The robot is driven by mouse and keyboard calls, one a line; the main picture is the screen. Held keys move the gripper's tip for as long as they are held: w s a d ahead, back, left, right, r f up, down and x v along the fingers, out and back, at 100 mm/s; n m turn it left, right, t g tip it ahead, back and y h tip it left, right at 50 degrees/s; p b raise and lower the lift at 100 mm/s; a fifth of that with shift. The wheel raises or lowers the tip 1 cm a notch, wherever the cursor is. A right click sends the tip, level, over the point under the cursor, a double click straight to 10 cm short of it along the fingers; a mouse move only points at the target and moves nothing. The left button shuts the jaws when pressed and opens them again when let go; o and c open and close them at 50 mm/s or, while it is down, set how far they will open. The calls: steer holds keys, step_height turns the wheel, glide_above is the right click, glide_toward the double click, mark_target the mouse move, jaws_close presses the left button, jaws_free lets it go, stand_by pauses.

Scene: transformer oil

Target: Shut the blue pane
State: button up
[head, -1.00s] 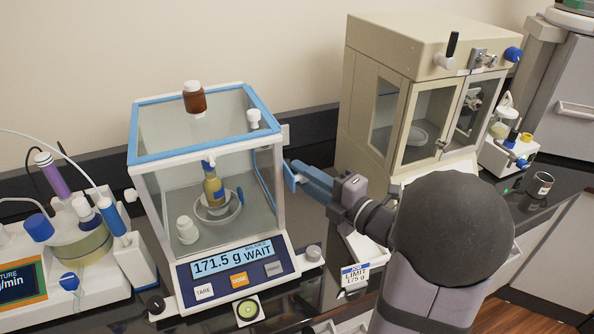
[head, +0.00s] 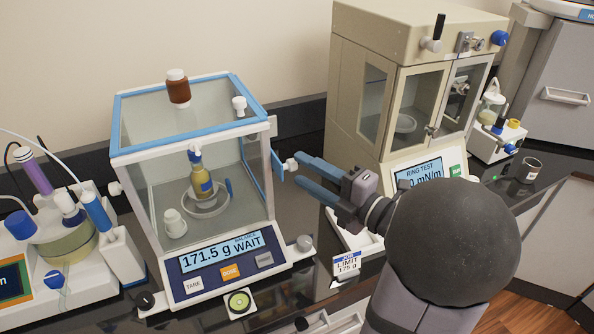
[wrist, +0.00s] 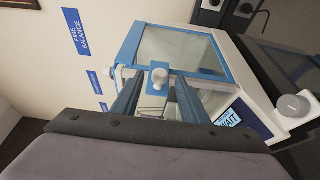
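The blue pane (head: 277,166) shows as a small blue edge piece with a white knob (head: 291,165) at the right side of the glass balance case (head: 125,165). How far the pane stands open is hard to tell. My gripper (head: 299,171) is open, with its two blue-grey fingers apart just right of the knob. In the wrist view, the knob (wrist: 160,78) lies between and slightly beyond the fingertips of my gripper (wrist: 157,84), with a blue strip behind it. I see no grip on the knob.
A brown jar (head: 178,88) and a white knob (head: 239,105) are on the case top. A bottle (head: 200,178) stands inside on the pan. A beige cabinet (head: 350,95) stands behind right. A limit sign (head: 347,264) stands in front. Tubed glassware (head: 65,235) is at left.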

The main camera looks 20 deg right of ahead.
steer(key=shift+b+v, duration=0.35)
steer(key=shift+v, duration=1)
